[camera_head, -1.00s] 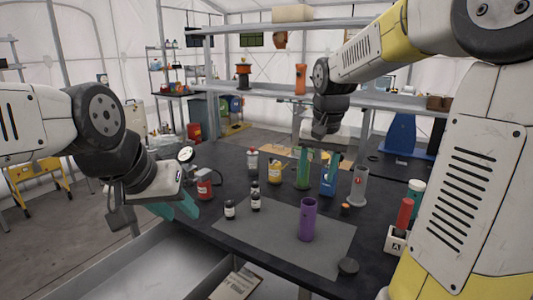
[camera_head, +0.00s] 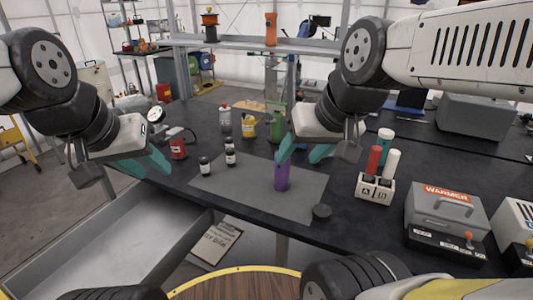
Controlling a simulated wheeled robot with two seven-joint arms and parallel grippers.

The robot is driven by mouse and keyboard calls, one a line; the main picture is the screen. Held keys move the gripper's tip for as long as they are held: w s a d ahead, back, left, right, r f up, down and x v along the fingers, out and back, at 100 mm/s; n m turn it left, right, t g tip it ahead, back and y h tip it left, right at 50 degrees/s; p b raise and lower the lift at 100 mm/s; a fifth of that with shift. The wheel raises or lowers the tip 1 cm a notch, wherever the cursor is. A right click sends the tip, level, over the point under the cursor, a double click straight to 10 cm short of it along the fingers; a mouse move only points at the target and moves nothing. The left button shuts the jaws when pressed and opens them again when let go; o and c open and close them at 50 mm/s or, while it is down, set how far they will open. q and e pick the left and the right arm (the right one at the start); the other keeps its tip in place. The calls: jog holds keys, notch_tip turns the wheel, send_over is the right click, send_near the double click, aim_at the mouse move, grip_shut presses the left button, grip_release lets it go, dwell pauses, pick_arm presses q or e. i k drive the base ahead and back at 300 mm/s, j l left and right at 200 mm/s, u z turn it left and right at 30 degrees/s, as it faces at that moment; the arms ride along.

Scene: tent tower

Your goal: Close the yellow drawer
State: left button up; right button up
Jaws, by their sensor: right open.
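A grey metal drawer (camera_head: 115,238) stands pulled out below the front left of the dark table; no yellow front shows on it. Its inside looks empty and its front edge runs out of the picture. My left gripper (camera_head: 148,166) hangs above the drawer's back part, near the table's left edge, with its teal fingers apart and nothing between them. My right gripper (camera_head: 303,154) is open over the middle of the table, just above and behind a purple tube (camera_head: 282,177). I cannot tell whether it touches the tube.
The dark table (camera_head: 325,235) carries a grey mat (camera_head: 235,192), bottles, a red jar (camera_head: 178,148), a tube rack (camera_head: 374,188) and a grey warmer (camera_head: 446,210). A booklet (camera_head: 216,242) lies right of the drawer. A yellow-rimmed round wooden surface (camera_head: 235,287) is at the bottom.

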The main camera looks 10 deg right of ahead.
aim_at(142, 235)
jog(key=k+j+u, duration=0.1)
jog(key=j+u, duration=0.35)
jog(key=k+j+u, duration=0.1)
jog(key=j+u, duration=0.2)
jog(key=u, duration=0.15)
jog(key=j+u, duration=0.45)
jog(key=i+l, duration=0.1)
jog(key=l, duration=0.2)
jog(key=i+l, duration=0.15)
jog(key=l, duration=0.15)
